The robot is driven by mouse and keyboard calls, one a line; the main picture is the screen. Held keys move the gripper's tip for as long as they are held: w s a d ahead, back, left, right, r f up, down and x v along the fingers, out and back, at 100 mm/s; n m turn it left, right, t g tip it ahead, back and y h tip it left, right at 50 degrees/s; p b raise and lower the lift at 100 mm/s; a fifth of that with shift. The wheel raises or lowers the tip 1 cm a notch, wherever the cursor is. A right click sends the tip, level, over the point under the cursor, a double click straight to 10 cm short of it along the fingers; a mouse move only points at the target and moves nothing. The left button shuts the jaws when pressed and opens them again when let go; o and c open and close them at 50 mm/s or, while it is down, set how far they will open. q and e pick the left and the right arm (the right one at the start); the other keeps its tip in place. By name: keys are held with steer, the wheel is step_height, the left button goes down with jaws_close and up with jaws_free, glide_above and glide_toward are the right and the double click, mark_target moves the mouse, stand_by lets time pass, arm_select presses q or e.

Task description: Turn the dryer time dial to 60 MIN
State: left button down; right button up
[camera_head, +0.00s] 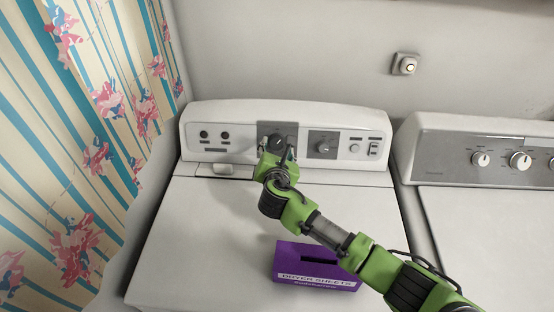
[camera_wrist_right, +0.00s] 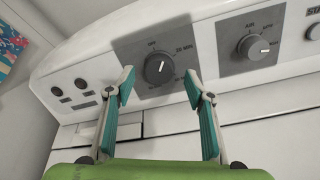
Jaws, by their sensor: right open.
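The dryer time dial is a dark round knob with a light pointer line, on a grey plate on the dryer's back panel. It shows in the head view (camera_head: 277,141) and in the right wrist view (camera_wrist_right: 158,69). My right gripper (camera_head: 283,152) is just in front of the dial. In the right wrist view its two teal-padded fingers (camera_wrist_right: 160,88) are apart, below and to either side of the dial, with nothing between them. My left gripper is not in view.
A second knob (camera_head: 323,146) sits to the right on the same panel, with a button and switch beyond. A purple dryer sheets box (camera_head: 316,268) stands on the dryer top (camera_head: 180,240) under my right arm. A washer (camera_head: 480,215) stands to the right.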

steer(key=v, duration=0.8)
steer(key=shift+s, duration=0.3)
steer(key=shift+r, duration=0.1)
